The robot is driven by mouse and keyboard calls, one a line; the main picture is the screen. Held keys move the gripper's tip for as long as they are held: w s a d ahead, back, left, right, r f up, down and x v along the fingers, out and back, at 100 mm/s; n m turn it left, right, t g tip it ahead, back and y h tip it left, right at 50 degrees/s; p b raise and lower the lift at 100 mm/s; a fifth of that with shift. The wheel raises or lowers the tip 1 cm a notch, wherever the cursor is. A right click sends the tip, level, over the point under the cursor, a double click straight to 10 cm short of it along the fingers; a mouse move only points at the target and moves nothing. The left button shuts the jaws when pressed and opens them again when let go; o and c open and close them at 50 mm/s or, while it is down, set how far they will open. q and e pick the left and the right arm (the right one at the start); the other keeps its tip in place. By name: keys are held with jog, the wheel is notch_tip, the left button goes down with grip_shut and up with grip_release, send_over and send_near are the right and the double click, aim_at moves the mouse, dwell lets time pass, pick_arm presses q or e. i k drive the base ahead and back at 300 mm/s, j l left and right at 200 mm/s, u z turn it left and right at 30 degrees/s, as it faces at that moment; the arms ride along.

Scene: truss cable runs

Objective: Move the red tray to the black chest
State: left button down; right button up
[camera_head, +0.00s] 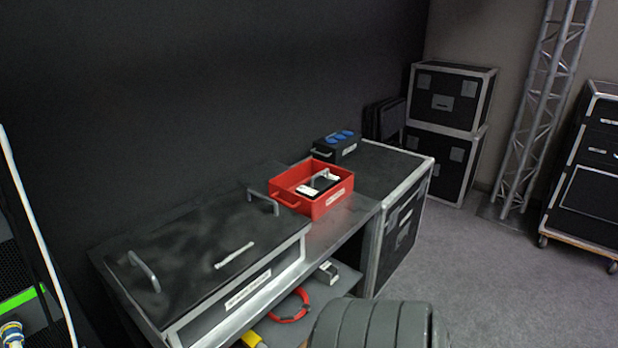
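The red tray (312,205) is an open box with a handle at its left end and a white label on its front. It stands upright on the right end of the grey metal bench (345,220). A small black and white item (320,185) lies in it. A black chest with metal edges (400,230) stands just right of the bench, its flat top partly hidden by the tray. Another low black box (200,250) with two silver handles sits on the bench left of the tray; which one is meant I cannot tell. Neither gripper is in view.
A black unit with blue sockets (340,146) stands behind the tray. The bench's lower shelf holds a red ring (290,306) and a small box (327,272). Stacked cases (450,98), a truss (540,100) and a wheeled case (590,190) stand beyond clear grey floor.

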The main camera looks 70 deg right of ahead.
aim_at(381, 169)
jog(key=z, duration=2.3)
jog(key=u, duration=0.3)
jog(key=i+l+u, duration=0.1)
jog(key=l+u, duration=0.25)
jog(key=i+l+u, duration=0.1)
jog(key=l+u, duration=0.6)
jog(key=l, duration=0.1)
